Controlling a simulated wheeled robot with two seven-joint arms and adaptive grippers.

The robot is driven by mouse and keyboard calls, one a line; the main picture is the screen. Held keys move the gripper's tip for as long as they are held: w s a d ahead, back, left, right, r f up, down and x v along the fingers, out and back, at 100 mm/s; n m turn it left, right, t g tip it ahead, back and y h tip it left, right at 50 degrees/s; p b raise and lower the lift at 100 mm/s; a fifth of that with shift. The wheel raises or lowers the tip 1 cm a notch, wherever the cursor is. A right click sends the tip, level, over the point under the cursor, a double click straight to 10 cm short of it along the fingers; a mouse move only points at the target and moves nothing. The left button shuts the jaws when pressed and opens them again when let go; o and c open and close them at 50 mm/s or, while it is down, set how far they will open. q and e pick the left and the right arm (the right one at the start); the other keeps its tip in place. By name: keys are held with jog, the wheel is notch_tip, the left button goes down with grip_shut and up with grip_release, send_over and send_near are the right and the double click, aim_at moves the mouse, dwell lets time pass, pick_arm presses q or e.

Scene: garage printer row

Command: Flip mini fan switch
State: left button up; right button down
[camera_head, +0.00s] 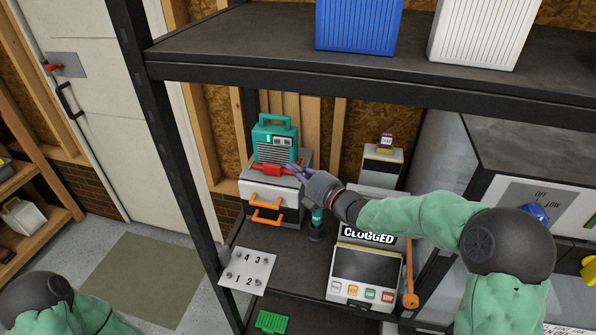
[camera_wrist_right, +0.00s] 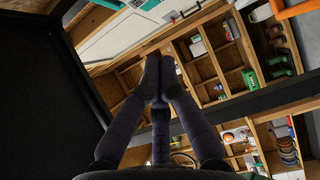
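No part is clearly readable as a mini fan switch. A teal box with a handle and a front grille (camera_head: 274,143) stands on a grey-white drawer unit on the middle shelf. A red part (camera_head: 268,169) lies at its front foot. My right gripper (camera_head: 294,170) reaches in from the right, its fingertips close to the red part; I cannot tell whether they touch. In the right wrist view its two fingers (camera_wrist_right: 159,78) meet at the tips with nothing visible between them. A blue knob (camera_head: 536,212) sits on an OFF/LOW panel at the right. My left gripper is out of view.
The upper shelf (camera_head: 240,38) with blue and white bins hangs above my right arm. A box marked CLOGGED (camera_head: 366,265) stands below it. A dark post (camera_head: 178,150) is at left. A numbered plate (camera_head: 249,271) and a green tray (camera_head: 271,322) lie in front.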

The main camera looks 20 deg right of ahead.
aim_at(280, 155)
jog(key=w+a+b, duration=0.1)
jog(key=w+b, duration=0.1)
jog(key=w, duration=0.8)
jog(key=shift+a, duration=0.1)
